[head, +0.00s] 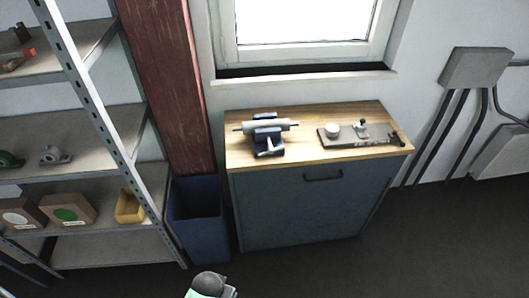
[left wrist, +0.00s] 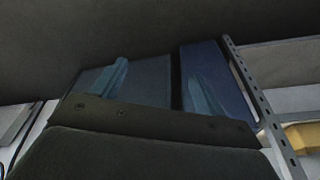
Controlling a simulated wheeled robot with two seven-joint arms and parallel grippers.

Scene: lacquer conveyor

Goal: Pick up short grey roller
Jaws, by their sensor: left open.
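A short grey roller (head: 268,126) with thin shaft ends lies level across a dark blue vise (head: 268,145) on a wooden-topped cabinet. Whether the vise jaws clamp the roller cannot be told. My left gripper (left wrist: 160,88) shows in the left wrist view with its two fingers apart and nothing between them. Behind the fingers are a blue-grey panel and the blue bin. The roller is not in the left wrist view. A rounded grey part of my arm shows at the bottom of the head view. My right gripper is not in view.
A grey plate (head: 350,135) with small fittings lies on the cabinet top (head: 310,152), right of the vise. A blue bin (head: 198,215) stands left of the cabinet. A metal shelf (head: 95,165) with boxes and a yellow tray (head: 130,206) is at left. Floor is clear at right.

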